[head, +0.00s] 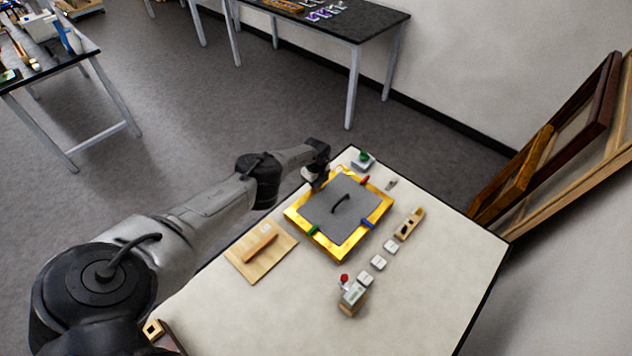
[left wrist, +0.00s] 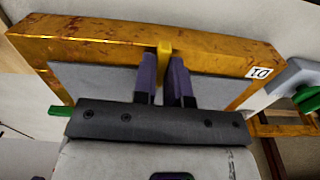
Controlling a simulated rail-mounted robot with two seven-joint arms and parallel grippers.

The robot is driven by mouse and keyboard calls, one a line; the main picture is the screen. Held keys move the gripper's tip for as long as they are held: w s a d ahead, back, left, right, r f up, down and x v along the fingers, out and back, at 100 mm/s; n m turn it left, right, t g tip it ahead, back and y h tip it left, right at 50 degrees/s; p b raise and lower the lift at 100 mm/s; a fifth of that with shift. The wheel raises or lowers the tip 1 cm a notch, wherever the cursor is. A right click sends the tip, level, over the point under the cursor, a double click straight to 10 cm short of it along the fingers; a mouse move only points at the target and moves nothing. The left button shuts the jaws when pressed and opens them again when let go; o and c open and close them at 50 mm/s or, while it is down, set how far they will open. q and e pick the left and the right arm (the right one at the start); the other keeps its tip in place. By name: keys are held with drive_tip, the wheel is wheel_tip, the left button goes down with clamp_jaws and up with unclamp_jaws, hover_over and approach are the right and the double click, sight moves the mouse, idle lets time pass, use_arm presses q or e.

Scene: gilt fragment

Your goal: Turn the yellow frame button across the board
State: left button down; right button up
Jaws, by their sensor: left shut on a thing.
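A gilt frame (head: 378,216) lies on the pale table with a grey board (head: 328,221) inside it; a black curved handle (head: 341,203) is on the board. Red (head: 364,180), blue (head: 368,224) and green (head: 313,230) buttons show around the rim. My left gripper (head: 313,181) is at the frame's far left side and hides the yellow button there. In the left wrist view, its purple fingers (left wrist: 164,82) are shut on the yellow button (left wrist: 164,55). The button reaches from the gilt rim (left wrist: 100,45) toward the board (left wrist: 95,82); its end between the fingers is partly hidden.
A wooden board with a block (head: 262,248) lies left of the frame. White blocks (head: 378,262), a wooden tool (head: 409,224) and a red-knobbed item (head: 352,297) lie right and front. A green-knobbed item (head: 363,158) stands behind. Empty frames (head: 545,150) lean on the wall.

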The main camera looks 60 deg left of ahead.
use_arm(q)
drive_tip(key=shift+r+n, duration=0.1)
drive_tip(key=shift+n, duration=0.2)
idle(0.4)
drive_tip(key=c, duration=1.2)
unclamp_jaws()
drive_tip(key=shift+o, duration=0.2)
drive_tip(key=shift+r+p, duration=0.6)
drive_tip(key=shift+p, duration=0.1)
wheel_tip(320, 180, up, 12)
drive_tip(key=p, duration=0.8)
drive_tip(key=shift+r, duration=0.25)
